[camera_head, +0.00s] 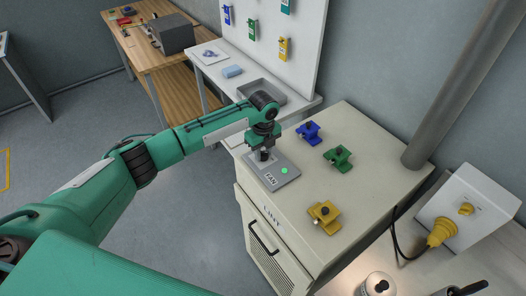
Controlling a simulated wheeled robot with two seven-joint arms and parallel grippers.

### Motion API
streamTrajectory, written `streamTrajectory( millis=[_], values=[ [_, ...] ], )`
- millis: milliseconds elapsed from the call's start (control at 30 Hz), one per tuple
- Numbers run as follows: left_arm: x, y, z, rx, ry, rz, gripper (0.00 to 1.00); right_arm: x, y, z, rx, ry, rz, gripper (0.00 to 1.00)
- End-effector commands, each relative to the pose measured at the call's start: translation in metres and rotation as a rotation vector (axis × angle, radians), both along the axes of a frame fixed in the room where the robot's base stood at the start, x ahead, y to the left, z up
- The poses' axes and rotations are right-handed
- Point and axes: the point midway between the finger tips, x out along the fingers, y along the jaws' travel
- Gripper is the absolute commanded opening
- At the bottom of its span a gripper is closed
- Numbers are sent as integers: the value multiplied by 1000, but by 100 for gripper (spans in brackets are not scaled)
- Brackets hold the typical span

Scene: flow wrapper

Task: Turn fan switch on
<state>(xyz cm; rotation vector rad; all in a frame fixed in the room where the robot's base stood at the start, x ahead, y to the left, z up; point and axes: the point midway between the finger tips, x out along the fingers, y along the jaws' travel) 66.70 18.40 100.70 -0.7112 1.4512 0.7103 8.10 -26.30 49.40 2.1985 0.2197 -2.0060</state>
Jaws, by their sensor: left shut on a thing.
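The fan switch box (284,178) is a grey plate labelled FAN on the near left part of the beige cabinet top. A green round light (284,170) shows on it. My left gripper (264,155) points down over the far left part of the plate and is shut on a dark knob-like part there, which is mostly hidden by the fingers. My right gripper is not in view.
Blue (308,133), green (338,157) and yellow (324,216) clamp-like devices sit on the beige cabinet (378,172). A grey pipe (462,85) rises behind it. A yellow plug (441,232) is at a white box on the right. A white table (222,73) stands behind.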

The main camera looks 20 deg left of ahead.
Motion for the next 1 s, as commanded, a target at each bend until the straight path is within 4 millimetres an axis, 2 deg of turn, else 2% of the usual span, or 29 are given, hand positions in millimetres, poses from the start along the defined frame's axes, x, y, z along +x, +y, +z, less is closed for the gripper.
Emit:
streamTrajectory(
  millis=[500,533,633,1000],
  values=[
    [0,-1,0,-1,1,-20,7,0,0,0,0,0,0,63],
    [0,-1,0,-1,1,-20,33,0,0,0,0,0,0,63],
    [0,-1,0,-1,1,-19,51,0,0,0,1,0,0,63],
    [0,0,5,-1,-1,-18,51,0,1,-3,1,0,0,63]
  ],
)
